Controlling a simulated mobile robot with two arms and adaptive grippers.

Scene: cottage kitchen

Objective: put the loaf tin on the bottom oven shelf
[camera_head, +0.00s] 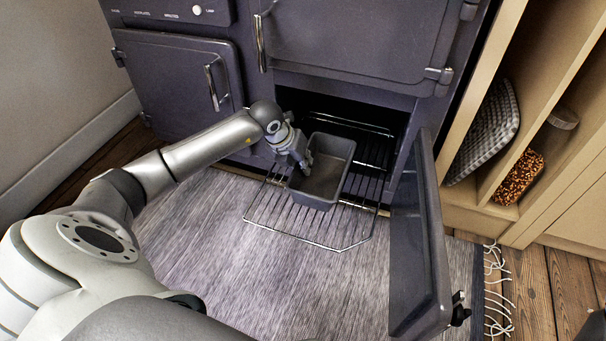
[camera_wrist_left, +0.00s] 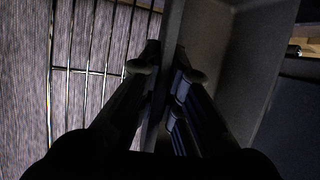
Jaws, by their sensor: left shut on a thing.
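The grey, empty loaf tin (camera_head: 326,172) is over the pulled-out wire oven shelf (camera_head: 290,226), near the oven mouth. I cannot tell whether it rests on the shelf or is held just above it. My left gripper (camera_head: 304,160) is shut on the tin's left wall. In the left wrist view, the gripper (camera_wrist_left: 162,68) has one finger on each side of the wall of the loaf tin (camera_wrist_left: 215,50), and the shelf wires (camera_wrist_left: 90,72) show to the left. The oven opening (camera_head: 340,108) is dark inside. My right gripper is not in view.
The lower oven door (camera_head: 418,245) stands open to the right of the shelf. A closed door (camera_head: 180,85) is at the left of the stove. Wooden cubbies (camera_head: 540,120) stand at the right. A grey rug (camera_head: 210,235) covers the floor in front.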

